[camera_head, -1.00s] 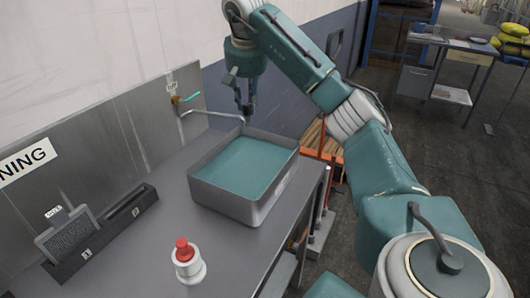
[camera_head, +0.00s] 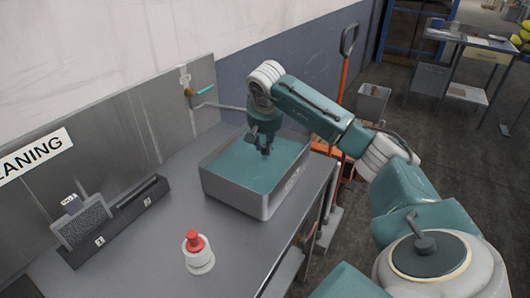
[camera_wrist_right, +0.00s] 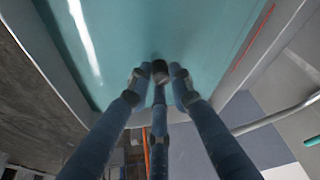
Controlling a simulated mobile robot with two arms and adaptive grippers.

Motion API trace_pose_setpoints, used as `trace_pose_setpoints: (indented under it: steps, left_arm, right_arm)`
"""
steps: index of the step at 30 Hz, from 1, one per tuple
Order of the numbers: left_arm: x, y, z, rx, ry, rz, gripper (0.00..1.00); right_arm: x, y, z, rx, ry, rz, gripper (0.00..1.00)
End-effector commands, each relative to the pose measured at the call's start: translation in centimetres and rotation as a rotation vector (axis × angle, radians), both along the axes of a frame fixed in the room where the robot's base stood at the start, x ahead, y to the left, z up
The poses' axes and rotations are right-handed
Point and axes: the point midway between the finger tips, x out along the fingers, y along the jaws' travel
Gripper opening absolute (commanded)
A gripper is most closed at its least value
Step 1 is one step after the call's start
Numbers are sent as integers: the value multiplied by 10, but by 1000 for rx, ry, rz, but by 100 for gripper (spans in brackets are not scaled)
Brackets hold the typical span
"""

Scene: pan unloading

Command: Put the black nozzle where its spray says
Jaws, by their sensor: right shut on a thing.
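My right gripper (camera_head: 266,148) points down over the teal liquid in the grey basin (camera_head: 236,199). In the right wrist view its three fingers (camera_wrist_right: 160,78) are closed together. A small dark piece (camera_wrist_right: 159,66) shows between the fingertips and is taken as the black nozzle; its shape is mostly hidden. A white bottle-like object with a red top (camera_head: 198,254) stands upright on the bench in front of the basin. A dark rack (camera_head: 120,218) with positions marked 1 and 2 lies along the wall, a grey mesh piece with a small label in position 1. My left gripper is not in view.
The grey bench (camera_head: 150,262) is clear between rack, bottle and basin. A tap (camera_head: 190,92) with a teal handle juts from the wall behind the basin. An orange pallet jack (camera_head: 345,95) stands beyond the bench's right end.

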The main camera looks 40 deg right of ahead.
Motion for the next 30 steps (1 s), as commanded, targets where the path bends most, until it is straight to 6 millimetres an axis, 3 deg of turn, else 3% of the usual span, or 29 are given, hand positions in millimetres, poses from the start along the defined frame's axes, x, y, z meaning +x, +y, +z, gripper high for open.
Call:
trace_pose_setpoints:
  steps: [7, 19, 20, 22, 30]
  left_arm:
    - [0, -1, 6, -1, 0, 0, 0]
    - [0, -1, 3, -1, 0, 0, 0]
    - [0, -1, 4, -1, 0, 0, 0]
    - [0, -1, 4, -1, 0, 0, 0]
    - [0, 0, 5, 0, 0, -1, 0]
  right_arm:
    - [-1, 0, -33, 1, 4, 0, 0]
    - [0, 0, -38, 0, 1, 0, 0]
    - [0, 0, -38, 1, 1, 0, 24]
    - [0, 0, -37, 1, 2, 0, 38]
    - [0, 0, -37, 1, 2, 0, 39]
